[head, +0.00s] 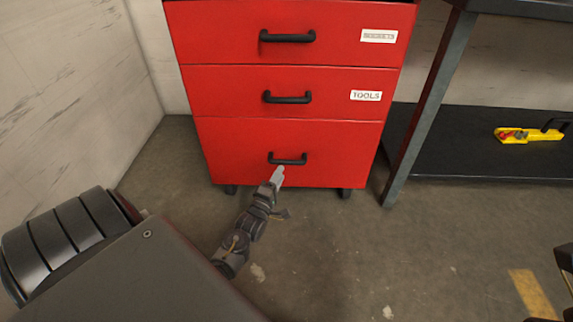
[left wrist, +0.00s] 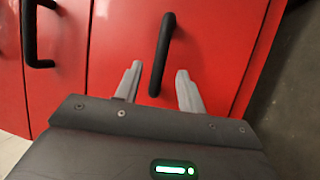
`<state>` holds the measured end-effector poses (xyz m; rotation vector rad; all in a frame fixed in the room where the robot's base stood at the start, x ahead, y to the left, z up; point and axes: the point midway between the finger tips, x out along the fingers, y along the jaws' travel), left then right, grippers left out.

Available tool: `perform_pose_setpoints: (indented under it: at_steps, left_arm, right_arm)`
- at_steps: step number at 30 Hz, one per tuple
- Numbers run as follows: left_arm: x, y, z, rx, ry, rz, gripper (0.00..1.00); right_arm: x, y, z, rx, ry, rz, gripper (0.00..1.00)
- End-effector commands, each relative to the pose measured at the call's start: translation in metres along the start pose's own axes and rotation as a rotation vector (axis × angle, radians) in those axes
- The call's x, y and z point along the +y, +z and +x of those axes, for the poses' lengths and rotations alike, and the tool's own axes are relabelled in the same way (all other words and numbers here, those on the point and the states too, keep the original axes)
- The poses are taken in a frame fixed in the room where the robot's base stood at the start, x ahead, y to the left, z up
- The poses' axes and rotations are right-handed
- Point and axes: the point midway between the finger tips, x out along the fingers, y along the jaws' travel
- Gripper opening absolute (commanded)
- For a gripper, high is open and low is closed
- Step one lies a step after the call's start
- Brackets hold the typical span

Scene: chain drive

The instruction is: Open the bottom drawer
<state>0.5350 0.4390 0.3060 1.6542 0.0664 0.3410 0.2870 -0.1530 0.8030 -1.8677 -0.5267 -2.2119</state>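The red cabinet's bottom drawer (head: 240,145) is closed, flush with the drawers above. Its black handle (head: 288,159) is a horizontal bar near the middle of the drawer front. My left gripper (head: 278,176) is right in front of this handle in the head view. In the left wrist view, my left gripper (left wrist: 157,88) is open, its two grey fingers apart, with the lower end of the handle (left wrist: 162,55) between or just beyond the tips. I cannot tell whether the fingers touch it. My right gripper is not in view.
The middle drawer (head: 225,90) is labelled TOOLS and has its own black handle (head: 287,97). A workbench leg (head: 425,110) stands right of the cabinet, with a yellow tool (head: 530,134) on the lower shelf (head: 460,155). The floor (head: 370,250) in front is mostly clear.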

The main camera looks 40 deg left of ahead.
Motion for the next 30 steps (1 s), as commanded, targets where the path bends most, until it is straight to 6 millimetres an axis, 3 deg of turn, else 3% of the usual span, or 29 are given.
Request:
perform_pose_setpoints:
  at_steps: [3,10,23,30]
  left_arm:
    - [-0.004,0.000,0.024,0.001,0.002,0.001,0.40]
    - [-0.003,0.001,0.056,-0.001,0.000,0.001,0.40]
    - [-0.001,0.000,0.067,0.000,-0.002,0.001,0.40]
    - [-0.001,0.000,0.067,0.001,-0.002,0.001,0.11]
  right_arm:
    - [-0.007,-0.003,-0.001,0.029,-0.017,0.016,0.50]
    - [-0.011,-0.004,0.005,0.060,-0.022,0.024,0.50]
    - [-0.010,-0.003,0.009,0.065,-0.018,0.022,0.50]
    - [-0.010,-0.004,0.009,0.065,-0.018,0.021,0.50]
